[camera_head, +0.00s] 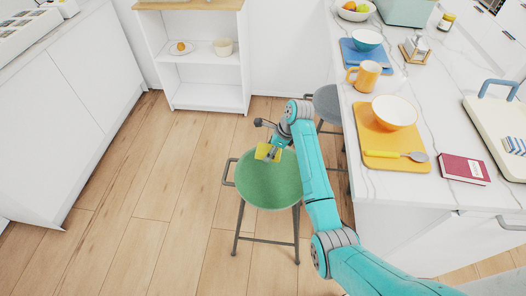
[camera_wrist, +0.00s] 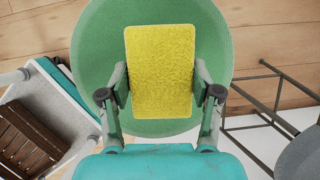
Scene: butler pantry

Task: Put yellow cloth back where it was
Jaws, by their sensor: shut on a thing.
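The yellow cloth (camera_wrist: 160,70) is a flat, textured rectangle held between the two fingers of my gripper (camera_wrist: 161,88) in the wrist view. In the head view the yellow cloth (camera_head: 266,152) shows at the end of my gripper (camera_head: 272,152), over the far part of the green stool seat (camera_head: 268,185). My gripper is shut on the cloth, with a finger at each long side. The green seat (camera_wrist: 100,60) lies behind the cloth in the wrist view. I cannot tell how far the cloth is above the seat.
A grey stool (camera_head: 327,104) stands beside the counter. The marble counter (camera_head: 440,110) at right bears a yellow board (camera_head: 378,145), a mug and a red book (camera_head: 464,169). A white shelf unit (camera_head: 210,60) stands behind. Wooden floor (camera_head: 160,170) is clear left of the green stool.

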